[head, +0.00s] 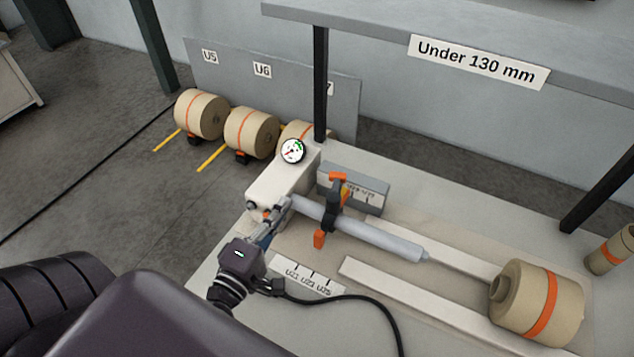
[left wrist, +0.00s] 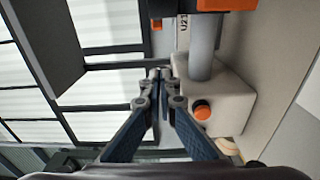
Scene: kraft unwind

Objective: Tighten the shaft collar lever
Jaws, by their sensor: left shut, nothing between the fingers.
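A grey shaft (head: 375,232) sticks out to the right from a cream housing (head: 280,185). A black collar (head: 335,205) with orange parts sits around the shaft; an orange end (head: 319,239) points down toward the front and another orange part (head: 338,177) is at the top. I cannot tell which is the lever. My left gripper (head: 287,203) is shut and empty, beside the shaft's housing end, left of the collar. In the left wrist view its closed fingertips (left wrist: 160,74) are left of the shaft (left wrist: 203,55); orange collar parts (left wrist: 228,5) show at the top edge.
The housing carries a round gauge (head: 292,151) and an orange button (left wrist: 202,111). A scale plate (head: 305,277) lies in front.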

